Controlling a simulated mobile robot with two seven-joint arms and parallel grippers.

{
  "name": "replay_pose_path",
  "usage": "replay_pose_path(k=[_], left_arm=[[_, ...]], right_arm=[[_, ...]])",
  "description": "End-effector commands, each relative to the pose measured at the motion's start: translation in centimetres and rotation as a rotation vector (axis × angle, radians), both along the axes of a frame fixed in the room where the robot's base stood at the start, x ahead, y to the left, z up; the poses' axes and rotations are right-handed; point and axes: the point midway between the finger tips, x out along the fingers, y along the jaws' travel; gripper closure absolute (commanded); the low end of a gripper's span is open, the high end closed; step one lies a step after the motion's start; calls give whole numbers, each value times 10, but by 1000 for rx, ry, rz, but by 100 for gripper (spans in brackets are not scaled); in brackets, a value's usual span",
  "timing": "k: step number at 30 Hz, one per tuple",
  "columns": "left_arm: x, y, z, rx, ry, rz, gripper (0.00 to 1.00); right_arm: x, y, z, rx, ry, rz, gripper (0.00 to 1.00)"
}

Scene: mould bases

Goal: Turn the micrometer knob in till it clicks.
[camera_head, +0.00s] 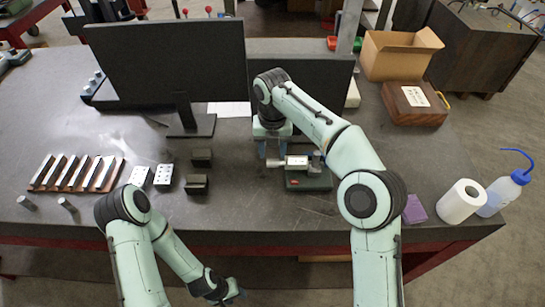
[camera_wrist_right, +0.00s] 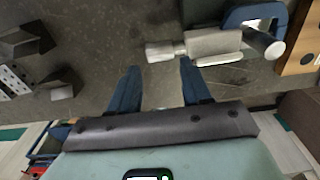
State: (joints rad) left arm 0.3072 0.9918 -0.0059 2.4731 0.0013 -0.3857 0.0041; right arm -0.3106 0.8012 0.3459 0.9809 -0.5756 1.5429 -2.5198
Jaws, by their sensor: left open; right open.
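The micrometer (camera_head: 296,161) sits level on a dark stand (camera_head: 308,183) on the grey bench. In the right wrist view the micrometer (camera_wrist_right: 213,44) shows its silver barrel and blue frame (camera_wrist_right: 250,14). Its narrower silver knob (camera_wrist_right: 160,52) points left. My right gripper (camera_head: 273,150) is above the bench by the knob end. In its wrist view my right gripper (camera_wrist_right: 158,70) has its blue fingers apart, nothing between them, and the knob lies just beyond the fingertips. I cannot tell the height gap. My left gripper (camera_head: 232,292) is open, low in front of the bench.
Two dark blocks (camera_head: 197,184) and white hole-patterned blocks (camera_head: 164,174) lie left of the stand. A rack of bars (camera_head: 77,173) is further left. A monitor (camera_head: 165,60) stands behind. A paper roll (camera_head: 460,202), wash bottle (camera_head: 503,192) and wooden case (camera_head: 415,103) are at the right.

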Motion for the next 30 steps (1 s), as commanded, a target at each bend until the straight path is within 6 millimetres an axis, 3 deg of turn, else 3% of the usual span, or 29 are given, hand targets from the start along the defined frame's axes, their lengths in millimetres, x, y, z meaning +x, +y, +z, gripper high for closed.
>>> replay_pose_path(k=[7,18,19,22,23,30], left_arm=[[0,0,0,0,0,0,57],[0,0,0,0,0,0,57],[0,0,0,0,0,0,57],[0,0,0,0,0,0,57],[0,0,0,0,0,0,57],[-3,0,-3,0,3,0,57]], right_arm=[[0,0,-34,-1,1,-1,52],[0,0,-40,0,0,-1,52],[0,0,-40,0,0,-1,55],[0,0,-40,0,0,-1,88],[0,0,-40,0,0,-1,94],[-1,0,-40,0,-15,-1,93]])
